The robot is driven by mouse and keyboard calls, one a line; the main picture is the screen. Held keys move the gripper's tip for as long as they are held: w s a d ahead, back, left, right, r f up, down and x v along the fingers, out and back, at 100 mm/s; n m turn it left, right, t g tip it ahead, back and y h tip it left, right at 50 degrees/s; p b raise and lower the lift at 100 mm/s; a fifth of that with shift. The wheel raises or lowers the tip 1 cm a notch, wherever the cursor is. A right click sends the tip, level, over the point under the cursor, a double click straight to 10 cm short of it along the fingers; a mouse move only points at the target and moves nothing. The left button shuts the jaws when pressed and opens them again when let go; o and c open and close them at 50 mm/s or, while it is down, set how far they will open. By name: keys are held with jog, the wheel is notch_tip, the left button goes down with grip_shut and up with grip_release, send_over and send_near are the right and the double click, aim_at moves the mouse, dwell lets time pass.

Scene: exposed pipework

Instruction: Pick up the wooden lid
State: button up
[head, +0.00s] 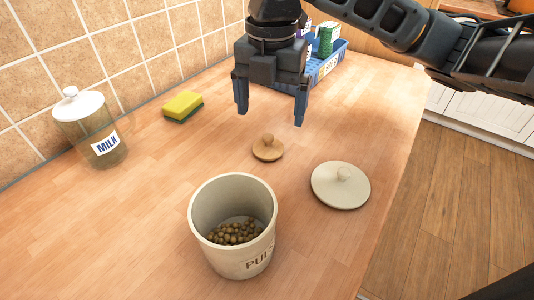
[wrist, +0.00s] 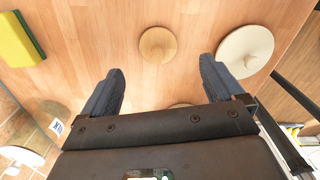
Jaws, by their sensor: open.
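The wooden lid (head: 267,150) is a small round disc with a knob, lying flat on the wooden counter, knob up. In the wrist view the wooden lid (wrist: 158,45) shows whole, just beyond the fingertips and between their lines. My gripper (head: 271,118) is open and empty, with its fingers pointing down above the counter. In the head view it appears above and slightly behind the lid, apart from it. In the wrist view my gripper (wrist: 161,70) has its two dark fingers wide apart.
A cream canister (head: 232,262) holding brown pulses stands open in front of the lid. A cream lid (head: 341,186) lies to the right. A sponge (head: 183,107) and a MILK jar (head: 92,128) are left. A blue crate (head: 325,62) stands behind. Counter around the wooden lid is clear.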

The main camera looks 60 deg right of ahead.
aim_at(268, 137)
jog(key=f, duration=0.7)
jog(key=shift+w+a+f, duration=0.1)
jog(key=shift+a+f, duration=0.15)
jog(key=c, duration=1.1)
jog(key=shift+r, duration=0.1)
